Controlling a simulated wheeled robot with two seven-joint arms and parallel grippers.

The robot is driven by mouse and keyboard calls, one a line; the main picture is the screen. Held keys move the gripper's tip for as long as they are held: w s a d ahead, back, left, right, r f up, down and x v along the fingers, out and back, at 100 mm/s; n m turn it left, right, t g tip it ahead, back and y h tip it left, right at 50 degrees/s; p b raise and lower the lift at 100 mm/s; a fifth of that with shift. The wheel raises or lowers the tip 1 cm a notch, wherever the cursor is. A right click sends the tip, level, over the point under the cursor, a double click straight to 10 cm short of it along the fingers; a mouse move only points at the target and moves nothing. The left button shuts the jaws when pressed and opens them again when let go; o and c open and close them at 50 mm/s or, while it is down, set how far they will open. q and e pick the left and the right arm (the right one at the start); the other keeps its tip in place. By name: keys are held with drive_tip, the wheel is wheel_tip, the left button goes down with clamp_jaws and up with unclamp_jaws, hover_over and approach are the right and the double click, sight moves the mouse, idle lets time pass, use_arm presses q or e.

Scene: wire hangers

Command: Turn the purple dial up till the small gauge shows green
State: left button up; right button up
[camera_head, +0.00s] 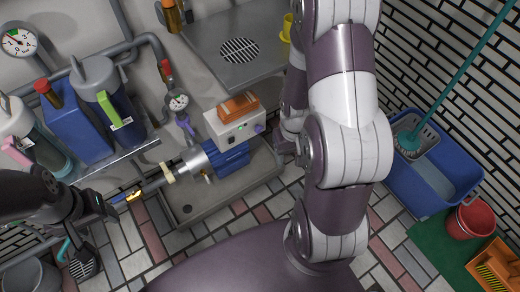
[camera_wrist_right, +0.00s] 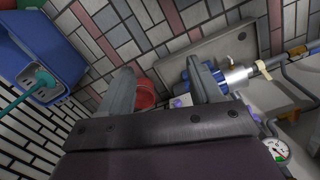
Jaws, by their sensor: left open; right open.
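A purple dial (camera_head: 258,128) is on the right of the pale control box (camera_head: 229,129)'s front. The small gauge (camera_head: 179,102) has a white face on the pipe left of the box; its needle is too small to read. A gauge with red and green marks shows low right in the wrist view (camera_wrist_right: 277,150). My right gripper (camera_head: 284,146) is just right of the dial, mostly hidden by my arm; the wrist view shows its fingers apart and empty (camera_wrist_right: 163,68). My left gripper (camera_head: 104,205) is dark and open, near a yellow-marked pipe at lower left.
A purple handle (camera_head: 184,121) sits below the small gauge. An orange block (camera_head: 238,106) lies on the control box, above a blue motor (camera_head: 230,155). A shelf with bottles (camera_head: 115,158) stands left. A blue tub (camera_head: 430,180) and red bucket (camera_head: 470,219) are right.

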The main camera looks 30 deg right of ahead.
drive_tip(key=w+d+f+t+b, duration=0.1)
drive_tip(key=d+f+b, duration=0.3)
drive_tip(key=f, duration=0.7)
drive_tip(key=w+d+f+t+b, duration=0.1)
drive_tip(key=w+f+t+b, duration=0.1)
drive_tip(key=f+b, duration=0.6)
drive_tip(key=w+d+f+t+b, duration=0.1)
drive_tip(key=d+f+b, duration=0.2)
drive_tip(key=f, duration=1)
drive_tip(key=n+t+y+b, duration=0.2)
drive_tip(key=n+t+b, duration=0.3)
drive_tip(key=t, duration=1)
approach(260, 130)
drive_tip(key=shift+m, duration=0.4)
drive_tip(key=w+b, duration=0.5)
drive_tip(key=w+a+b, duration=0.1)
drive_tip(key=w+b, duration=0.1)
drive_tip(key=shift+w+f+b, duration=0.15)
drive_tip(key=shift+f+b, duration=0.1)
drive_tip(key=shift+b, duration=0.1)
drive_tip(key=shift+w+r+h, duration=0.2)
drive_tip(key=shift+w+h, duration=0.2)
drive_tip(key=shift+w, duration=0.1)
use_arm(q)
wheel_tip(260, 130, down, 33)
drive_tip(key=shift+r, duration=0.15)
use_arm(e)
drive_tip(key=c, duration=1)
